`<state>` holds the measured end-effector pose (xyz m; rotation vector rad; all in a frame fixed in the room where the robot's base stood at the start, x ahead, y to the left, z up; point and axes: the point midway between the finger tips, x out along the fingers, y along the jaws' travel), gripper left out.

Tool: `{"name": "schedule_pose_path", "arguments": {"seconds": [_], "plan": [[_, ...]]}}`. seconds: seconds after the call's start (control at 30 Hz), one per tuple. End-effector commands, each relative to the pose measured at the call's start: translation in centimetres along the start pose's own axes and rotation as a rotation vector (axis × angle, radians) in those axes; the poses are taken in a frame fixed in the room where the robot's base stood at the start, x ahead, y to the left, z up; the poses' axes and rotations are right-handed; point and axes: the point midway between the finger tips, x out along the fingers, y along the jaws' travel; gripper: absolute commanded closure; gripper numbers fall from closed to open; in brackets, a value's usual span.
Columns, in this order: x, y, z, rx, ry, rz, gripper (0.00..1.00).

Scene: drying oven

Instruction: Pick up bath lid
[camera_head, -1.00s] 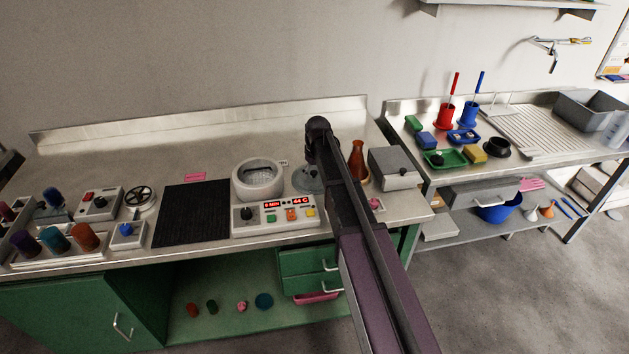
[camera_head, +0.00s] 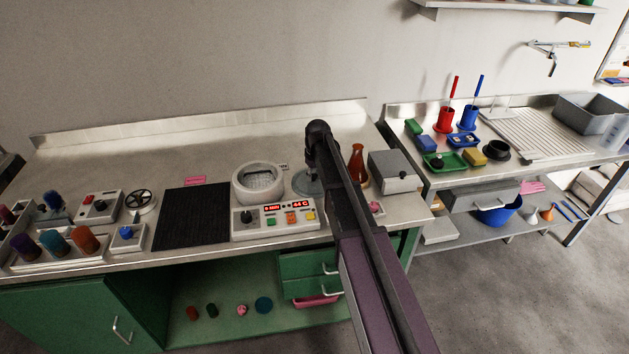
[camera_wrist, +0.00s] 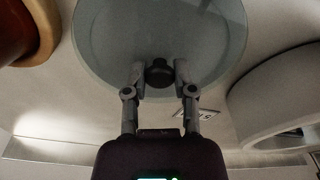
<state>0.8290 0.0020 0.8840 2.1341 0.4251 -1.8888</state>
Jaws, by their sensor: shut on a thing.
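The bath lid (camera_wrist: 205,35) is a round, grey, see-through disc with a dark knob (camera_wrist: 159,72) in the wrist view. My gripper (camera_wrist: 159,77) is shut on that knob, one finger on each side. In the head view the lid (camera_head: 307,184) shows only in part, behind my arm, right of the white bath. My gripper is hidden behind my arm there. I cannot tell whether the lid touches the bench. The round white bath (camera_head: 240,189) stands open on the bench, with its top uncovered; its curved side also shows in the wrist view (camera_wrist: 250,105).
A control box (camera_head: 277,220) with a red display stands in front of the bath. An orange-brown flask (camera_head: 357,162) and a grey box (camera_head: 397,172) stand close right of the lid. A black mat (camera_head: 192,216) lies left. The back of the bench (camera_head: 200,150) is clear.

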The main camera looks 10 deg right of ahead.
Motion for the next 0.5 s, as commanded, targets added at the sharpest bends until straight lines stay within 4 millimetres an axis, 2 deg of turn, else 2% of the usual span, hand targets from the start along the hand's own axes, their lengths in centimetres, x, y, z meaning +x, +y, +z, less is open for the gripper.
{"name": "schedule_pose_path", "arguments": {"seconds": [0.27,0.5], "plan": [[-0.2,0.0,0.0,0.000,0.000,0.000,1.00],[-1.4,0.0,-0.2,0.000,0.000,0.000,1.00]]}}
